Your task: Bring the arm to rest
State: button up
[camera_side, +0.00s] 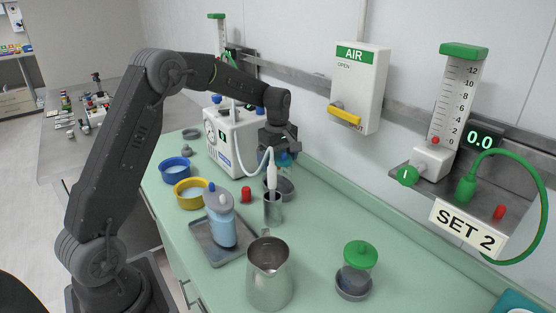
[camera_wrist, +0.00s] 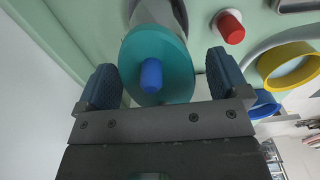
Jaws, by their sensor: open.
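My gripper (camera_side: 279,146) is at the far part of the green counter, beside the white machine. In the wrist view its two blue pads (camera_wrist: 164,80) are wide apart, with nothing gripped. A teal lid (camera_wrist: 133,62) with a blue knob (camera_wrist: 151,75) shows in the gap between the pads, apart from both. The lid belongs to a jar (camera_side: 286,162) that stands in a grey holder (camera_side: 287,191) below my gripper. How far the pads are above the lid I cannot tell.
A white machine (camera_side: 225,147) stands left of my gripper. A wall valve box (camera_side: 358,85) is behind.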

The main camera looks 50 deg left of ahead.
jog(key=shift+r, duration=3.25)
jog(key=s+d+r+m+t, duration=0.3)
jog(key=s+d+r+m, duration=0.55)
jog(key=s+d, duration=0.3)
jog(key=s+d+f+m+t, duration=0.1)
jog(key=s+d+m, duration=0.2)
jog(key=s, duration=0.5)
jog(key=s+d+f+m+t, duration=0.1)
jog(key=s+d+m, duration=0.2)
jog(key=s+m, duration=0.3)
jog(key=shift+s+d+f+t, duration=0.15)
jog(key=shift+s+f+t, duration=0.2)
jog(key=shift+s, duration=0.9)
